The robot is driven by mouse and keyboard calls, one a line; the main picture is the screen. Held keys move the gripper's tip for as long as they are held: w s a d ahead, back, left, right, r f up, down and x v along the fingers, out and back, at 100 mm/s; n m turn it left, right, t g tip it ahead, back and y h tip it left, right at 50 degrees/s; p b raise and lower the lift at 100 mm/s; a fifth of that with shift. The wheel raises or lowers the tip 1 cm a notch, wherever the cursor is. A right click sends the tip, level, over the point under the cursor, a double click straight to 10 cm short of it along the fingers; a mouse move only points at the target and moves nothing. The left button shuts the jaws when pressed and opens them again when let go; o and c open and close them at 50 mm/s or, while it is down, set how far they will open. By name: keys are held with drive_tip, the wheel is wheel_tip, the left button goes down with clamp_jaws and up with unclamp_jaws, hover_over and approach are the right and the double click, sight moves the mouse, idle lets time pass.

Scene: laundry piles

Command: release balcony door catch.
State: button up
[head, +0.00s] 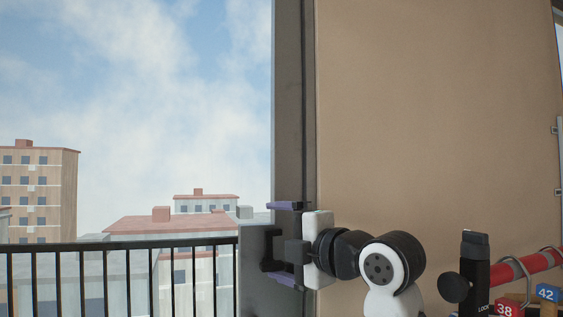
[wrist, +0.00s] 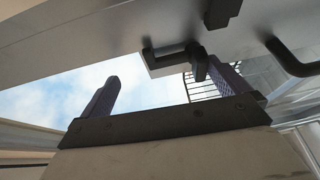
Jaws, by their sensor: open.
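The balcony door catch, a small dark lever (wrist: 197,62) on a grey door edge (wrist: 90,35), shows at upper middle in the wrist view. My gripper (head: 272,242) is open, with purple-grey fingers pointing left at the grey door panel (head: 252,295) in the head view. In the wrist view my open fingers (wrist: 165,80) stand either side of a gap. The lever overlaps the right finger's tip; I cannot tell if they touch. Nothing is held between the fingers. In the head view the catch is partly hidden by my gripper and hard to make out.
A dark curved handle (wrist: 290,60) and a dark block (wrist: 221,12) are on the grey surface. A railing (head: 120,243) runs beyond the door at left. A tan wall (head: 430,120) is at right. A red bar (head: 540,262) and numbered tags (head: 547,292) are at lower right.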

drive_tip(key=shift+t, duration=0.3)
wheel_tip(320, 180, up, 10)
drive_tip(key=shift+r, duration=0.25)
drive_tip(key=r, duration=0.2)
drive_tip(key=s+r, duration=0.1)
drive_tip(key=shift+d+r, duration=0.25)
drive_tip(key=c, duration=1)
drive_tip(key=shift+w+a+r, duration=0.1)
drive_tip(key=shift+w+r, duration=0.3)
drive_tip(key=shift+w, duration=0.05)
drive_tip(key=shift+c, duration=0.2)
drive_tip(key=shift+s+r, duration=0.2)
drive_tip(key=shift+r, duration=0.05)
drive_tip(key=shift+f, duration=0.1)
drive_tip(key=shift+a, duration=0.15)
